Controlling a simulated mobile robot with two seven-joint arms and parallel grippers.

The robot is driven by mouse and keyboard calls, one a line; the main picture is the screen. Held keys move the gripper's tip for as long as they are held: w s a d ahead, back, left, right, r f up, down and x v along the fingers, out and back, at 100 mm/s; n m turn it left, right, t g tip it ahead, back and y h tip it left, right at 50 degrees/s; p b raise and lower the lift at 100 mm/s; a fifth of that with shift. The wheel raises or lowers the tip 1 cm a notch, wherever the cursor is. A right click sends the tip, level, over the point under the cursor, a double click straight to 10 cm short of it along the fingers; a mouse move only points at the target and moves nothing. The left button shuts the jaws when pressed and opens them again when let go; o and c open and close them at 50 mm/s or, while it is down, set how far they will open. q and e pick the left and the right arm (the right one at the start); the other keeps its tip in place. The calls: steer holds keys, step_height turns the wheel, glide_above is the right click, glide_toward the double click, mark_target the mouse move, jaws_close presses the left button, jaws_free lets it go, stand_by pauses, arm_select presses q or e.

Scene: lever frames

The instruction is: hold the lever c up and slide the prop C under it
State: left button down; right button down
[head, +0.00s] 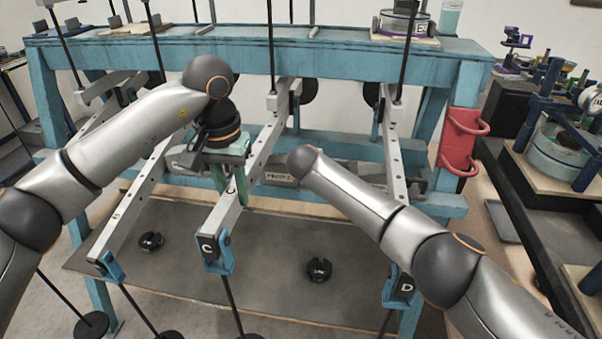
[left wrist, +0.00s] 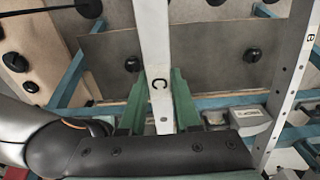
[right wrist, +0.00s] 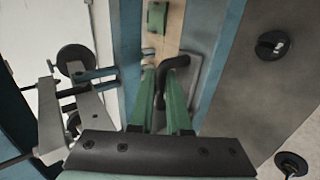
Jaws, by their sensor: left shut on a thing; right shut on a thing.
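Lever c (head: 222,218) is a pale square beam with a C plate at its near end. It also shows in the left wrist view (left wrist: 151,40). My left gripper (head: 229,185) has its green fingers on both sides of this beam, shut on it. Prop C (head: 278,177) is a grey block low behind the beams, to the right of lever c; its label is only partly legible. My right gripper (right wrist: 163,98) is shut on a dark bent handle (right wrist: 172,66). The head view hides this gripper behind my right arm, and I cannot tell what the handle joins.
Lever D (head: 398,180) stands to the right and another lever (head: 130,205) to the left. The blue frame (head: 445,70) spans above them. A grey board (head: 265,245) with black knobs lies below. A red handled piece (head: 460,140) hangs on the right post.

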arm_select(q)
steer(key=shift+w+r, duration=0.2)
steer(key=shift+r, duration=0.05)
arm_select(e)
steer(key=shift+a+r+t, duration=0.1)
steer(key=shift+a+t, duration=0.3)
steer(key=shift+a, duration=1.5)
arm_select(q)
steer(key=shift+s, duration=0.1)
arm_select(e)
steer(key=c, duration=1.1)
jaws_free()
steer(key=shift+c, duration=0.2)
steer(key=shift+o, duration=1.1)
steer(key=shift+d, duration=0.3)
